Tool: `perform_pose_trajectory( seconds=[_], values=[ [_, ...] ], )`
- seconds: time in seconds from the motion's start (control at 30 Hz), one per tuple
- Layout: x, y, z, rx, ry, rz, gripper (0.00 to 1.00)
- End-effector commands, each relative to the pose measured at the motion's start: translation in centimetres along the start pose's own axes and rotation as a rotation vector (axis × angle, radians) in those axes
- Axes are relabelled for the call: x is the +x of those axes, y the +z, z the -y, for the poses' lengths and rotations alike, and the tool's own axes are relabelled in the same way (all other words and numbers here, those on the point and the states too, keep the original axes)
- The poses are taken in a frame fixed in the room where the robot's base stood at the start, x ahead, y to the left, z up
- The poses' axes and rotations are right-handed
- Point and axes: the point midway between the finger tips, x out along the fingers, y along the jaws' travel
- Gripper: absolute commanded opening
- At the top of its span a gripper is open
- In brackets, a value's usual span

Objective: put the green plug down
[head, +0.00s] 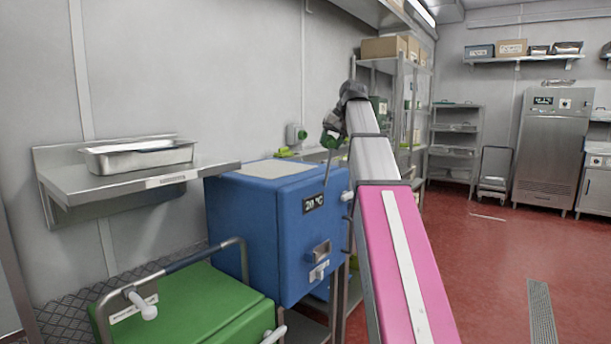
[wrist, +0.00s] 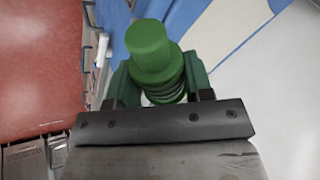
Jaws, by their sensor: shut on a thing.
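The green plug (wrist: 152,50) is in the wrist view, a smooth round cap over a dark ribbed body. My gripper (wrist: 157,78) is shut on it, with a dark green finger on each side. In the head view my gripper (head: 332,138) is at the far end of my arm, above the back right of the blue box (head: 255,225). The plug cannot be told apart from the fingers there. The wrist view shows the box's blue and beige top beyond the plug; I cannot tell the gap between them.
A beige pad (head: 274,169) lies on the blue box. A green lidded box (head: 185,305) with a curved handle stands in front. A steel shelf (head: 110,187) with a metal tray (head: 137,157) is on the left wall. The red floor (head: 490,260) is open at right.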

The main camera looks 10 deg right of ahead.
Motion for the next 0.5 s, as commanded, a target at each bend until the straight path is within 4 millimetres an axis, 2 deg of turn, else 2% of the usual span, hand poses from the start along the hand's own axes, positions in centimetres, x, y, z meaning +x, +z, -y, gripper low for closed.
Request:
perform_pose_trajectory(
  seconds=[0.07, 0.17, 0.5],
  values=[
    [-0.2, -0.4, 0.2, 0.001, 0.001, -0.001, 0.22],
    [0.7, -1.1, 0.5, 0.002, 0.001, 0.001, 0.22],
    [7.1, -5.2, 2.0, 0.002, 0.0, 0.002, 0.22]
  ],
)
